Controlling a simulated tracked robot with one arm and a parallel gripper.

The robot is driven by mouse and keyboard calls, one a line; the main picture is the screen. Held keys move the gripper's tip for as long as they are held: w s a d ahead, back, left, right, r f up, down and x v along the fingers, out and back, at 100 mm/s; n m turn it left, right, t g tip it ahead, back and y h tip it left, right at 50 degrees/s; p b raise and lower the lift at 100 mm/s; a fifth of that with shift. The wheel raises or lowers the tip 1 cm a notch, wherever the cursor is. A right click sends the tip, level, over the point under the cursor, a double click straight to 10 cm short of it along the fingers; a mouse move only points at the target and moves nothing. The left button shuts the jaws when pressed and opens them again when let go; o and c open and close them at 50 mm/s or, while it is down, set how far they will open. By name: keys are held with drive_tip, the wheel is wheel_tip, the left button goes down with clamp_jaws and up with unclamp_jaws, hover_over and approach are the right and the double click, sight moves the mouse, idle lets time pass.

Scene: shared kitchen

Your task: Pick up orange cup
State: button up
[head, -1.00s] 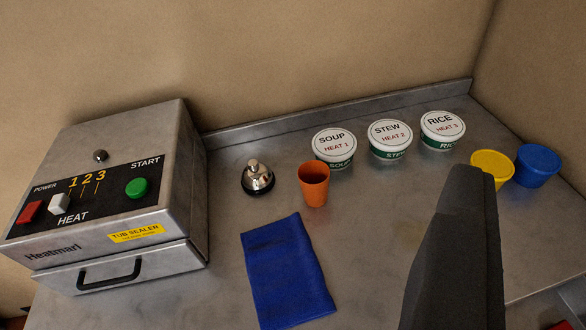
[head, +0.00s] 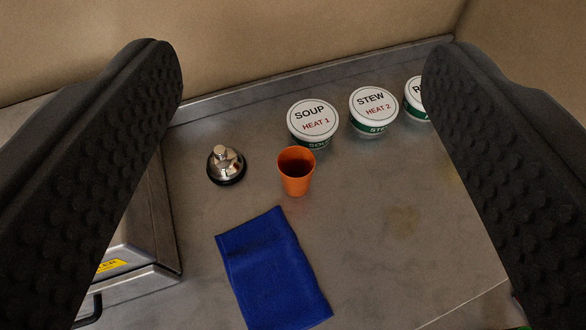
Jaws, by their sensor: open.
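The orange cup (head: 296,180) stands upright on the metal counter, near the middle of the head view. Its mouth faces up and its inside looks dark and empty. My gripper (head: 305,75) is open, with one dark, bumpy finger at the left of the view and one at the right. The cup shows in the gap between the fingers, and neither finger touches it. The cup looks farther from the camera than the fingers.
A blue cloth (head: 272,268) lies in front. The heat sealer (head: 140,245) is partly hidden at left.

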drive_tip(key=o, duration=0.3)
drive_tip(key=w+a+f+y+p, duration=0.1)
drive_tip(key=w+a, duration=0.2)
drive_tip(key=w+a+f+y+p, duration=0.1)
drive_tip(key=w+a+f+p, duration=0.1)
drive_tip(key=w+a, duration=0.1)
drive_tip(key=w+a+f+y+p, duration=0.1)
drive_tip(key=w+a, duration=0.2)
drive_tip(key=w, duration=0.2)
drive_tip(key=shift+w+a+f+p, duration=0.2)
drive_tip(key=shift+a+f+p, duration=0.05)
drive_tip(key=shift+a+p, duration=0.05)
drive_tip(key=w+a+f+m+p, duration=0.2)
drive_tip(key=w+a+f+p, duration=0.1)
drive_tip(key=w+f, duration=0.3)
drive_tip(key=m+g+h+p, duration=0.5)
drive_tip(key=h+p, duration=0.3)
drive_tip(key=h, duration=0.2)
approach(303, 165)
drive_tip(key=shift+w+d+f+b, duration=0.2)
drive_tip(key=shift+w+d+b, duration=0.2)
drive_tip(key=shift+w+b, duration=0.1)
drive_tip(key=shift+x, duration=2.9)
drive_tip(key=shift+a, duration=0.1)
